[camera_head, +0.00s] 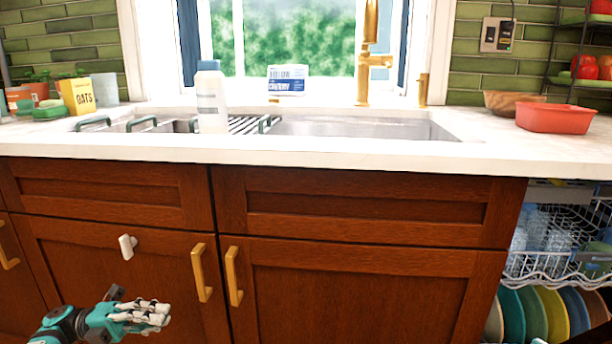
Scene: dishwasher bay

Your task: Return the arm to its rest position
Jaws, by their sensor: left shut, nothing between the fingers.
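My left gripper (150,314) shows at the bottom left, low in front of the brown cabinet doors. Its fingers are together and hold nothing. Its teal wrist and part of my arm come in from the lower left corner. The gripper appears below and left of the gold door handles. My right gripper is not in this view.
The dishwasher (560,268) is open at the right, with glasses in the upper rack and several coloured plates below. The white counter (330,152) holds a sink (350,128), a white bottle (211,100) and a red container (555,118). A white hook (127,246) is on the cabinet.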

